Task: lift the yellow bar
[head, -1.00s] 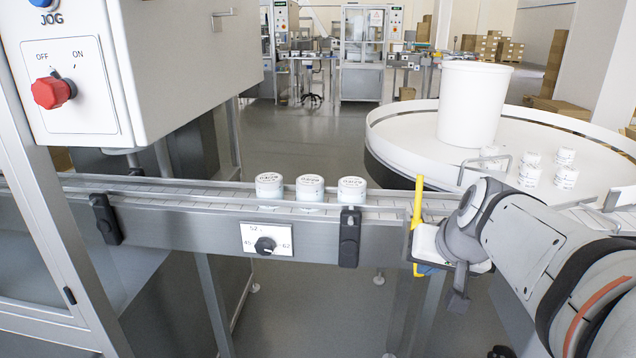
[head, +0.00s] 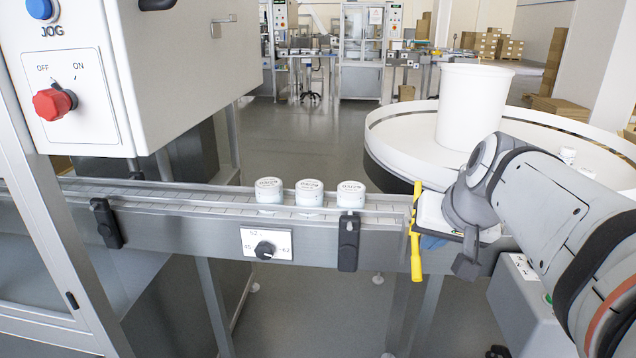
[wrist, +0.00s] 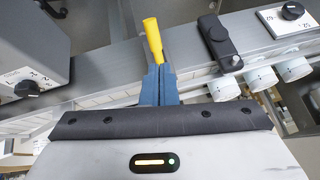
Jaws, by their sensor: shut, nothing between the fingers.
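The yellow bar (head: 416,258) stands nearly upright at the right end of the conveyor's front side in the head view, close against my gripper. In the wrist view the yellow bar (wrist: 153,38) juts out beyond the fingertips. My gripper's blue fingers (wrist: 158,70) are shut together with nothing between them, right at the bar's near end. Whether the fingers touch the bar I cannot tell.
Three white jars (head: 309,193) stand on the conveyor (head: 180,215) to the left. A black clamp (head: 349,240) and a dial plate (head: 265,244) are on its front. A round white table (head: 400,132) with a white bucket (head: 473,105) is behind my arm.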

